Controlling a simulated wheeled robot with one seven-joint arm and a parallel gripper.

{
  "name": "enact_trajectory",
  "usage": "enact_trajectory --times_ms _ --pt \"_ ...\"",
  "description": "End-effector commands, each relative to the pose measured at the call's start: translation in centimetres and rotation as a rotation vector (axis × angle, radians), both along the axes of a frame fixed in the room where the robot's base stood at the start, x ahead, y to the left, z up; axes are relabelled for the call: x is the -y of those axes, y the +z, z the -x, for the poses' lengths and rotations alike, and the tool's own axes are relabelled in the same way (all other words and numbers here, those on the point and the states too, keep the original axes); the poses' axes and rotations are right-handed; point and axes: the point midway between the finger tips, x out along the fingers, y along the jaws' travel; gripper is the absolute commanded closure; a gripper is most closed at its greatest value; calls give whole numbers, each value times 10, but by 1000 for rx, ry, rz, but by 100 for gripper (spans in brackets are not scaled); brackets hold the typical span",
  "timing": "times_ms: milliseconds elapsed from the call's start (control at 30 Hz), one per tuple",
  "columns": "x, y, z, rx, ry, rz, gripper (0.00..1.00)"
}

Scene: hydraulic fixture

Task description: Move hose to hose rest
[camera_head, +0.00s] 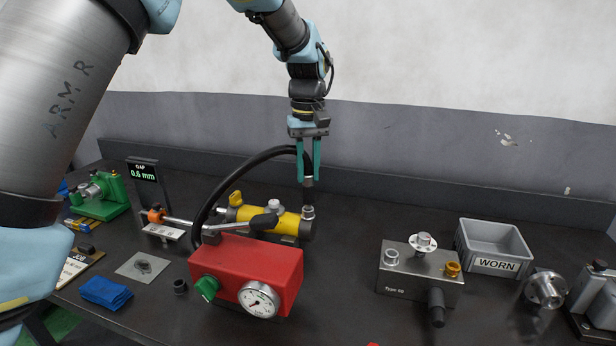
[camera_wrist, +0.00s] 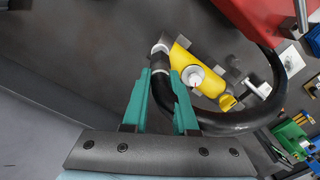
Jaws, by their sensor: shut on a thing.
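My gripper (camera_head: 309,172) has teal fingers pointing down and is shut on the end of the black hose (camera_head: 248,161). The hose arches from behind the red pump box (camera_head: 262,265) up to my fingers. A metal hose end (camera_head: 308,206) hangs below the fingertips, by the right end of the yellow cylinder (camera_head: 277,219); I cannot tell whether it touches a fitting there. In the wrist view the hose (camera_wrist: 235,124) curves away from between the fingers (camera_wrist: 165,85), with the yellow cylinder (camera_wrist: 208,82) beyond. I cannot pick out the hose rest for sure.
Right of the pump stand a grey block (camera_head: 405,280) marked Type 50, a grey bin (camera_head: 495,245) labelled WORN and a metal flange (camera_head: 545,288). A gap display (camera_head: 145,175) and a green vise (camera_head: 100,195) stand at left. A blue cloth (camera_head: 106,291) lies in front.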

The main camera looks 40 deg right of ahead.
Motion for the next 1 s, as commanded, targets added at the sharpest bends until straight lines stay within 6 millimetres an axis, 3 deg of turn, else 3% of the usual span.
enact_trajectory --times_ms 600,933,967,1000 --pt "0 32 0 0 0 0 100" --pt "0 34 0 0 0 0 100" --pt "0 33 0 0 0 0 76" --pt "0 33 0 0 0 0 80"
